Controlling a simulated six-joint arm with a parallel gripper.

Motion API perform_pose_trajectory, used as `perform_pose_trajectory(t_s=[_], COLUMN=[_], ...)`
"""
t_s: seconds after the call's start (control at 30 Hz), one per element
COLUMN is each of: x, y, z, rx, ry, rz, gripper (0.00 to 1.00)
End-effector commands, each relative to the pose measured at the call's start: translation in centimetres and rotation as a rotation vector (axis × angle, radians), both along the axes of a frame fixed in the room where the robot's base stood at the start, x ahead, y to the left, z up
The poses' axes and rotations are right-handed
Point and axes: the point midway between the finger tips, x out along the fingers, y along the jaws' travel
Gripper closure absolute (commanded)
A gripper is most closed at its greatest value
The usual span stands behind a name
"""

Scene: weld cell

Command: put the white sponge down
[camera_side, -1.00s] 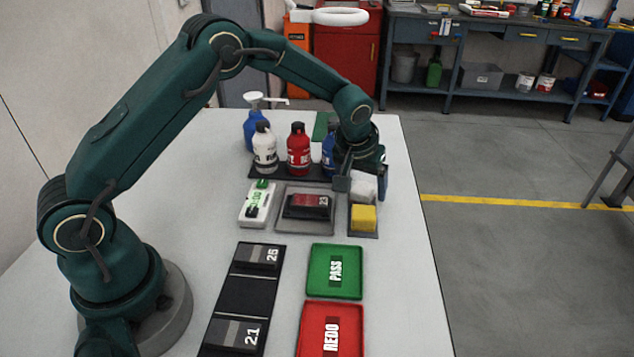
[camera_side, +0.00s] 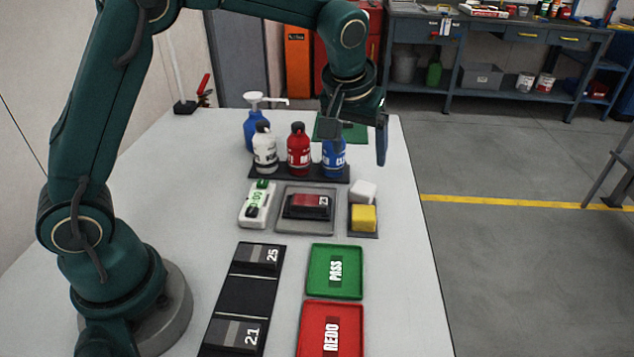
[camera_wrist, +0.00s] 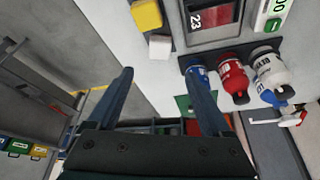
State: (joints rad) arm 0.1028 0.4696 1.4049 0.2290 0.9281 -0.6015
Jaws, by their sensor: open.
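The white sponge (camera_side: 363,191) rests at the back of the small dark tray (camera_side: 363,233), just behind the yellow sponge (camera_side: 363,217). It looks slightly turned, and nothing holds it. In the wrist view the white sponge (camera_wrist: 160,47) lies beside the yellow sponge (camera_wrist: 146,15). My gripper (camera_side: 358,150) is raised above and behind the sponges, near the blue bottle. Its two fingers are wide apart with nothing between them, as the wrist view also shows (camera_wrist: 163,95).
White, red and blue bottles (camera_side: 298,150) stand on a dark strip left of my gripper. A blue pump bottle (camera_side: 256,130) is behind them. A grey tray with a dark block (camera_side: 307,206) sits left of the sponges. Green PASS (camera_side: 335,270) and red REDO (camera_side: 331,330) trays lie in front.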

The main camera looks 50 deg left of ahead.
Motion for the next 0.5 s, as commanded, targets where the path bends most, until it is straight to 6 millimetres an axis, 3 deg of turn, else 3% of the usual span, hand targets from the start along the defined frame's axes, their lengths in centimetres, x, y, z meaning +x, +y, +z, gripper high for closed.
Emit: perform_pose_trajectory(t_s=[0.17,0.33,0.5], x=[-1.9,-6.7,-12.2], y=[0.1,0.5,0.6], z=[2.0,4.6,5.9], rx=[-0.002,-0.004,-0.002], ry=[-0.009,-0.024,-0.044], rz=[-0.031,-0.112,-0.203], gripper=[0.17,0.17,0.17])
